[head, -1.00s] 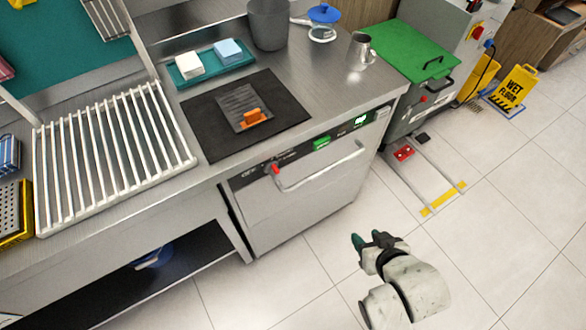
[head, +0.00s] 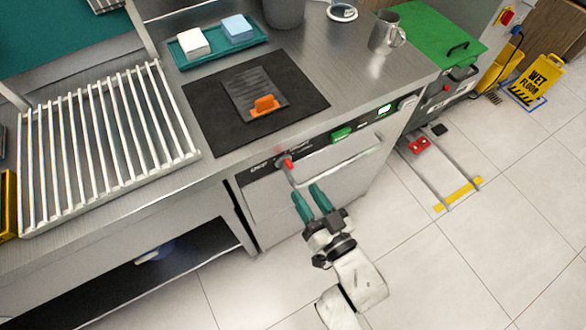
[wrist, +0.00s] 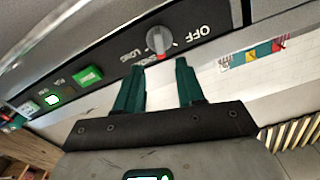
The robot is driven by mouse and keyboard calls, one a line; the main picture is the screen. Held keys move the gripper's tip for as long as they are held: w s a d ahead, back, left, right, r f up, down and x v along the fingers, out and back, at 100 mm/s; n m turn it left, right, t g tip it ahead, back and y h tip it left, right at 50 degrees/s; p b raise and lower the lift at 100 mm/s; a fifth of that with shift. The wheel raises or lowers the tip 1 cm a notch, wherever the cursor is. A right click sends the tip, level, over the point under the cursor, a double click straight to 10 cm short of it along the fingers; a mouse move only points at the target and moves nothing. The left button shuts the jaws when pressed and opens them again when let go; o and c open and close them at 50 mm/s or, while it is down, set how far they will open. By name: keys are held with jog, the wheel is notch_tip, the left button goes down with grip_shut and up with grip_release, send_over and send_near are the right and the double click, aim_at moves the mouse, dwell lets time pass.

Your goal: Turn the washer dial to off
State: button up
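The washer (head: 268,215) is built in under the steel counter. Its dial (wrist: 158,40) is a grey knob on the dark control strip, with a red mark on its lower side in the wrist view. The word OFF is printed to its right, LONG to its left and a partly hidden word below. In the head view the dial (head: 287,163) shows as a small red spot left of the door handle. My gripper (head: 308,191) is open, its two green fingers apart and empty, just short of the dial. In the wrist view the fingertips (wrist: 160,66) lie either side below it.
The washer's door handle (head: 335,162) sticks out just right of the dial. A green button (wrist: 88,75) and a lit display (wrist: 53,99) share the strip.

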aim_at(291, 171)
jog(key=x, duration=0.7)
jog(key=shift+w+a, duration=0.15)
jog(key=shift+w, duration=0.1)
grip_shut()
